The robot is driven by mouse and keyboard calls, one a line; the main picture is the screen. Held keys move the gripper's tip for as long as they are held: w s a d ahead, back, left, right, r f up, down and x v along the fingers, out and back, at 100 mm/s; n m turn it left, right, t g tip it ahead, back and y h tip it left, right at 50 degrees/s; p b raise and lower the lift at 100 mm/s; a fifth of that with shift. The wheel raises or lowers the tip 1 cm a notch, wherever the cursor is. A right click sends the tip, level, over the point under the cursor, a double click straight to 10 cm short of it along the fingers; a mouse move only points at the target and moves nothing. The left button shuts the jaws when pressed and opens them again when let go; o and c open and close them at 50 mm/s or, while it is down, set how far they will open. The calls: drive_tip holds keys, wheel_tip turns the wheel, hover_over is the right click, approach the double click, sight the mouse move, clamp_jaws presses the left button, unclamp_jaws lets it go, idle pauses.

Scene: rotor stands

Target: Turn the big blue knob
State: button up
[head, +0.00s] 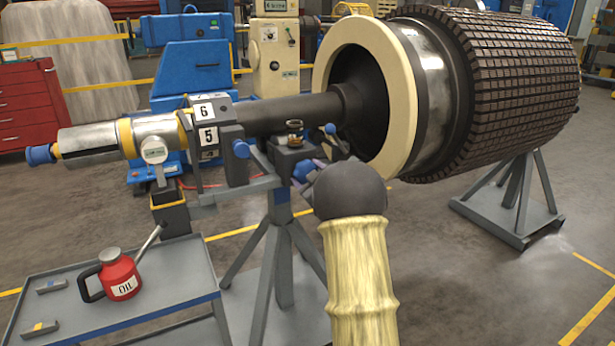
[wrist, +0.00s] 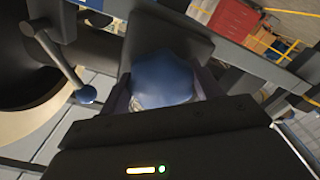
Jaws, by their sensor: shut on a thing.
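The big blue knob (wrist: 163,80) fills the middle of the wrist view, in front of a dark block. My gripper (wrist: 164,92) has a finger on each side of it and is shut on it. In the head view the knob (head: 303,170) is a small blue patch at the rotor stand's bearing block (head: 292,157). My dark wrist and pale sleeved arm reach up to it there and hide most of the fingers.
A small blue ball on a lever (wrist: 86,95) is left of the knob in the wrist view. The large rotor (head: 520,85) rests on grey stands behind. A cart (head: 120,325) with a red oil can (head: 119,275) stands at lower left. Open floor lies at right.

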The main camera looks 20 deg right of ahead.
drive_tip(key=o, duration=1)
drive_tip(key=shift+s, duration=0.1)
drive_tip(key=s, duration=1.7)
drive_tip(key=shift+d+p, duration=0.3)
drive_tip(key=shift+p, duration=0.15)
drive_tip(key=shift+a, duration=0.1)
